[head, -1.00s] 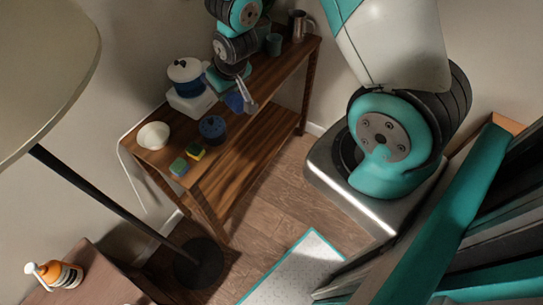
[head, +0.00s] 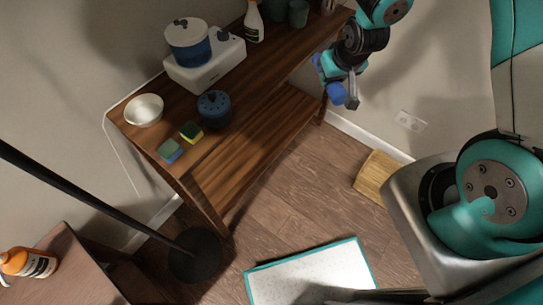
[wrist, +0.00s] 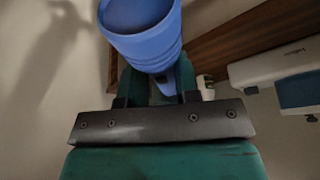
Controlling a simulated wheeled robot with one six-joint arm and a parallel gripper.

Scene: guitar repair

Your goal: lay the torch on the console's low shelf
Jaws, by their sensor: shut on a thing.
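The blue torch (head: 337,93) is in my gripper (head: 345,78), which is shut on it. In the head view both are to the right of the console's right end, in front of the wall. In the wrist view the torch (wrist: 145,35) is large, its wide round end towards the camera. The wooden console (head: 290,62) has a top and a low shelf (head: 245,150). The visible part of the low shelf is bare; its back is hidden under the top.
A lamp base (head: 195,256) stands near the front left leg. A wooden box (head: 378,178) is by the wall.

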